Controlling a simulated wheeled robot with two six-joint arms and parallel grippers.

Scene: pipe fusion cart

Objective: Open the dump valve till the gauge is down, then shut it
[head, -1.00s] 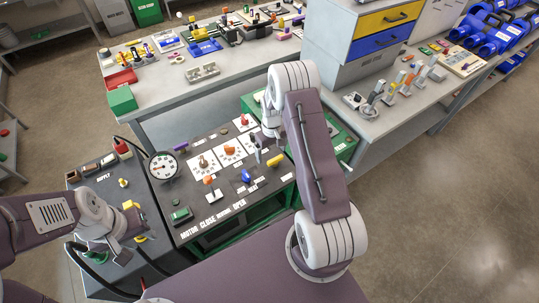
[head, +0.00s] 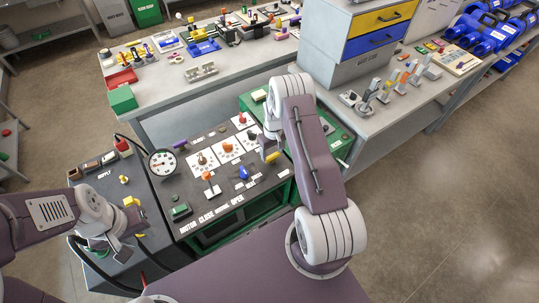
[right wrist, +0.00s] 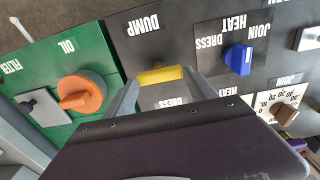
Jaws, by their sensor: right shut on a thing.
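The dump valve has a yellow handle (right wrist: 160,75) beside an upside-down DUMP label in the right wrist view. My right gripper (right wrist: 158,84) is shut on this handle, one finger at each end. In the head view the yellow handle (head: 272,157) shows at the tip of my right gripper (head: 268,153), partly hidden by it. The round white-faced gauge (head: 162,162) stands at the left edge of the panel; its reading is too small to tell. My left gripper (head: 122,248) hangs over the dark left cabinet, away from the valve.
A blue knob (right wrist: 238,58) sits right of the handle in the right wrist view, and an orange knob (right wrist: 82,93) on a green panel to its left. An orange-topped lever (head: 208,177) stands on the panel. A workbench (head: 155,97) lies behind.

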